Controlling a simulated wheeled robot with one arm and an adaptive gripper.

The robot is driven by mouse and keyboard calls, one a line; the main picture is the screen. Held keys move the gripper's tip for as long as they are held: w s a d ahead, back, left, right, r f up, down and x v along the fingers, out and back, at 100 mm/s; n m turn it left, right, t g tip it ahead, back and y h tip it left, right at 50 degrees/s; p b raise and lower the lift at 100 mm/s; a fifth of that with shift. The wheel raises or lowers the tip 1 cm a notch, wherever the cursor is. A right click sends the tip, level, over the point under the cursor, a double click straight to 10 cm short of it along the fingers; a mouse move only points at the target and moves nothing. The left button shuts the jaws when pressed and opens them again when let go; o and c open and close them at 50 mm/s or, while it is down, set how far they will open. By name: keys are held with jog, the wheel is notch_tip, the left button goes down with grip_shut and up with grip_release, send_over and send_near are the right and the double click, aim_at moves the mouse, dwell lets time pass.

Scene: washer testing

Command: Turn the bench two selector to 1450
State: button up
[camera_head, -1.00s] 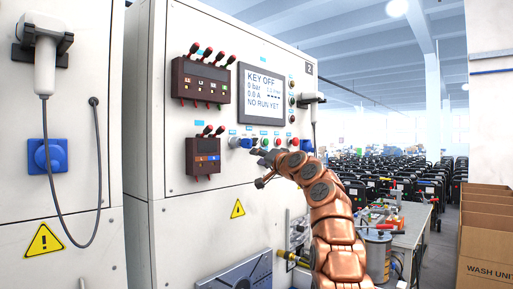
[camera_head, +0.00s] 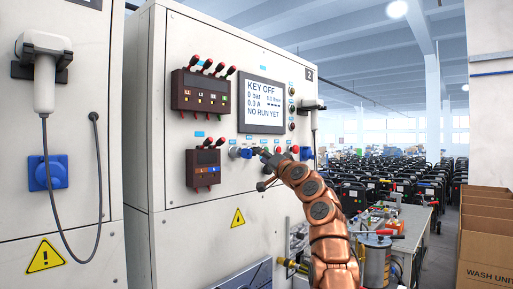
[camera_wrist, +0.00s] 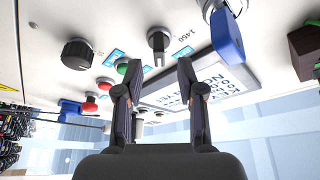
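The bench two panel carries a dark grey selector (camera_wrist: 158,42) with a raised bar handle, in the wrist view. The mark "1450" (camera_wrist: 187,35) is printed to its right there, and the handle points roughly up and down the picture. My gripper (camera_wrist: 158,76) is open, its two dark fingers apart on either side below the selector, with nothing held between them. I cannot tell whether either finger touches the panel. In the head view my gripper (camera_head: 263,155) is at the row of controls under the display, and it largely hides the selector.
A blue handle (camera_wrist: 226,35) sits right of the selector in the wrist view, with a green button (camera_wrist: 122,66) and black knob (camera_wrist: 77,53) to its left. The display (camera_head: 262,103) reads KEY OFF and NO RUN YET. A cluttered table (camera_head: 408,222) stands right of the bench.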

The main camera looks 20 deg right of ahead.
jog(key=shift+p+x, duration=2.25)
jog(key=shift+p, duration=0.7)
jog(key=shift+w, duration=0.1)
jog(key=shift+f, duration=0.1)
jog(key=shift+c, duration=0.3)
grip_shut()
